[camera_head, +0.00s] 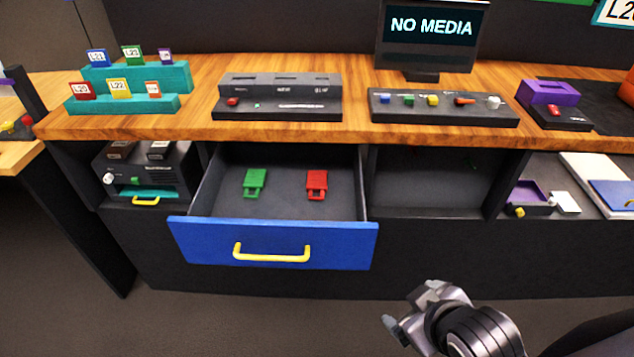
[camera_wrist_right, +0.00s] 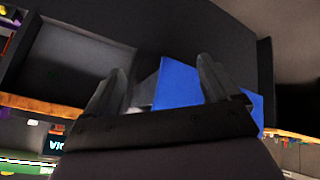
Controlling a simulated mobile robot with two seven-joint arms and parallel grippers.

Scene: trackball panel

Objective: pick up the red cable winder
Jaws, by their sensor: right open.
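The red cable winder (camera_head: 316,184) lies flat on the floor of the open drawer (camera_head: 283,243), towards its right side. A similar green winder (camera_head: 254,183) lies to its left, apart from it. My right gripper (camera_head: 410,303) is open and empty, in front of the cabinet, to the right of and lower in the picture than the drawer. In the right wrist view its two fingers (camera_wrist_right: 160,85) stand apart, with part of the blue drawer front (camera_wrist_right: 178,84) showing between and beyond them. The winders cannot be made out there. My left gripper is not in view.
The drawer has a blue front with a yellow handle (camera_head: 271,255). The wooden counter (camera_head: 350,100) overhangs the drawer's back. The floor before the cabinet is clear.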

